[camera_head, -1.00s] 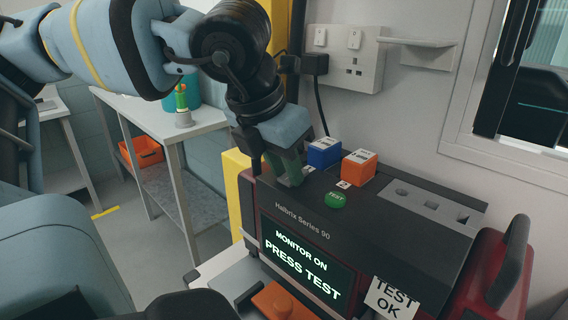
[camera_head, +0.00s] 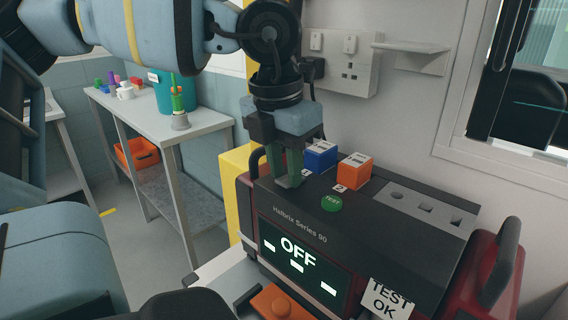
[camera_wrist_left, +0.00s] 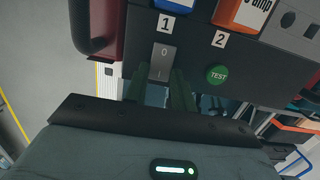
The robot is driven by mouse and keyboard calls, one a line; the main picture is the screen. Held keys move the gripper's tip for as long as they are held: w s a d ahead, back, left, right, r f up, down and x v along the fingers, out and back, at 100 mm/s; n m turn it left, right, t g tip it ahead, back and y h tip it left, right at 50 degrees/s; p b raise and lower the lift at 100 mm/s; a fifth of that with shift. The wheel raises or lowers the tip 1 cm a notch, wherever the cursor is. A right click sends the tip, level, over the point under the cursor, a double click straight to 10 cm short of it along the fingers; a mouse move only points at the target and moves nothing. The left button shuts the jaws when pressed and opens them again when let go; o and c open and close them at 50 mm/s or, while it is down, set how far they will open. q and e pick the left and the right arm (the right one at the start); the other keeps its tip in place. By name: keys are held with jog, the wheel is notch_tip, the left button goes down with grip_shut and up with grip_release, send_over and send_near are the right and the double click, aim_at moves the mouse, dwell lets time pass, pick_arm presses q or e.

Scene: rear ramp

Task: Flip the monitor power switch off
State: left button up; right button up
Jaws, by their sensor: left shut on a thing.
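The monitor (camera_head: 370,225), a dark case marked Halbrix Series 90, stands below my left gripper (camera_head: 289,182). Its screen (camera_head: 300,270) reads OFF with short dashes. The grey power switch (camera_wrist_left: 163,62), marked 0 and I, sits below label 1 in the left wrist view. The green fingers of my left gripper (camera_wrist_left: 161,91) are at the switch, shut on it; they hide it in the head view. The green TEST button (camera_head: 331,203) is right of the fingers and also shows in the wrist view (camera_wrist_left: 216,74). My right gripper is not in view.
A blue block (camera_head: 321,156) and an orange block (camera_head: 355,171) stand on the monitor's top close to the fingers. A wall socket panel (camera_head: 345,62) is behind. A side table (camera_head: 200,122) with small objects stands at left. A TEST OK tag (camera_head: 388,298) hangs in front.

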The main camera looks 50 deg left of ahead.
aim_at(280, 183)
pick_arm(q)
jog(key=o, duration=1)
jog(key=shift+r, duration=0.35)
jog(key=r, duration=0.4)
jog(key=s+r, duration=0.1)
jog(key=r, duration=0.1)
jog(key=shift+d+r, duration=0.1)
jog(key=shift+r, duration=0.45)
